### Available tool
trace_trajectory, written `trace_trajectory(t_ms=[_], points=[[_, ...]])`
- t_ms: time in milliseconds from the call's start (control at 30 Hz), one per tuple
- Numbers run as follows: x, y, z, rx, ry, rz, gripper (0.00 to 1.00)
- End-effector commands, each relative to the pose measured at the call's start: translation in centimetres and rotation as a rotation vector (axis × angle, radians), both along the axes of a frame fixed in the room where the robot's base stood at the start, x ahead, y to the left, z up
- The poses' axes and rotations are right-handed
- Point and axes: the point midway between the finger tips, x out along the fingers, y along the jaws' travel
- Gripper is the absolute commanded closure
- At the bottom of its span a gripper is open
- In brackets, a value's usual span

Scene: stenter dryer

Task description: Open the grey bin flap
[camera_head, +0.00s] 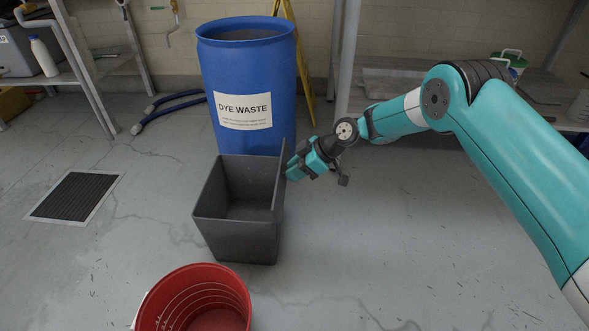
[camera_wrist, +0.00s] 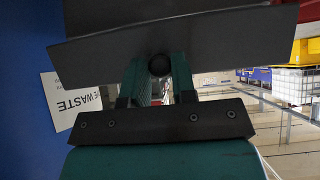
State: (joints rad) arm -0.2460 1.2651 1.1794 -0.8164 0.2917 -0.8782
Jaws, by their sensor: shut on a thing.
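The dark grey bin (camera_head: 237,238) stands on the floor in front of the blue drum, its top open and its inside in view. Its grey flap (camera_head: 281,185) stands about upright along the bin's right side, seen nearly edge-on. My gripper (camera_head: 291,172) is at the flap's right face, near its upper part. In the wrist view, the flap (camera_wrist: 215,38) is a dark panel across the top. The teal fingers of my gripper (camera_wrist: 159,80) are shut on a small round dark knob (camera_wrist: 159,65) on the flap.
A blue drum (camera_head: 222,75) labelled DYE WASTE stands right behind the bin. A red bucket (camera_head: 205,300) is in front of it. A floor drain (camera_head: 75,196) lies to the left. Shelving stands along the back wall. The floor right of the bin is clear below my arm.

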Motion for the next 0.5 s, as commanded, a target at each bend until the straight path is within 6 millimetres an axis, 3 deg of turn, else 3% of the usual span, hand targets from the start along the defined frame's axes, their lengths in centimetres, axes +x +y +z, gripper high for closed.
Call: trace_trajectory(t_ms=[267, 500], points=[[0.0, -1.7, -1.9, 0.284, -0.008, -0.003, 0.99], [-0.1, -2.1, -1.6, 0.392, -0.013, 0.0, 0.99]])
